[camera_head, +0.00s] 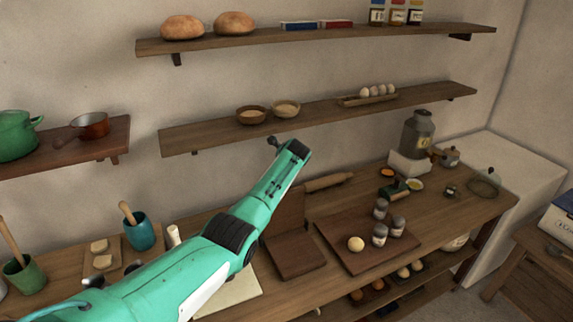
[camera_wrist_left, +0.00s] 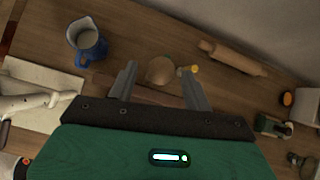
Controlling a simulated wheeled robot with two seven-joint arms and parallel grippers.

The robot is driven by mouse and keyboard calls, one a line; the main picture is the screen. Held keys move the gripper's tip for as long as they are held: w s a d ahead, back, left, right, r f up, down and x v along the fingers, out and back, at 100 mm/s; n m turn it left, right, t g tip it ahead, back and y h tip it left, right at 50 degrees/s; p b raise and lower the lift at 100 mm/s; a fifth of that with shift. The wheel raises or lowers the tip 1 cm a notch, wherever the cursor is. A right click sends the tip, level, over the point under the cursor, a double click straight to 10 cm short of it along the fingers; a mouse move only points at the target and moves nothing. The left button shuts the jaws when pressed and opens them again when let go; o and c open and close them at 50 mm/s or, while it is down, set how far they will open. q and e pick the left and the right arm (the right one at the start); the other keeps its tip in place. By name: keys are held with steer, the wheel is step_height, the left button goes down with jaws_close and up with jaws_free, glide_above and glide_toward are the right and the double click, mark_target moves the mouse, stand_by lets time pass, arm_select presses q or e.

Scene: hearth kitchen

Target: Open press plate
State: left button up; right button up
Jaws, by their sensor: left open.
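The wooden press (camera_head: 296,258) stands on the counter in the head view. Its brown press plate (camera_head: 289,212) stands upright at the back of the flat base, partly behind my left arm. In the left wrist view a reddish-brown wooden edge (camera_wrist_left: 150,95) shows between the fingers, just ahead of the gripper body; most of it is hidden. My left gripper (camera_wrist_left: 160,68) is open and empty, with its fingers apart above the counter. I cannot tell whether it touches the plate. My right gripper is not in view.
A rolling pin (camera_head: 328,182) lies behind the press. A board (camera_head: 345,262) with jars and a dough ball is to its right. A blue-and-white jug (camera_wrist_left: 86,40) and a round tan thing (camera_wrist_left: 160,71) show in the wrist view. A shelf (camera_head: 320,119) hangs above.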

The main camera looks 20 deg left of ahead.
arm_select(q)
steer(key=b+v, duration=0.2)
steer(key=v, duration=0.5)
steer(key=shift+s+d+r, duration=0.2)
steer(key=shift+s+r, duration=0.05)
steer(key=shift+r, duration=0.05)
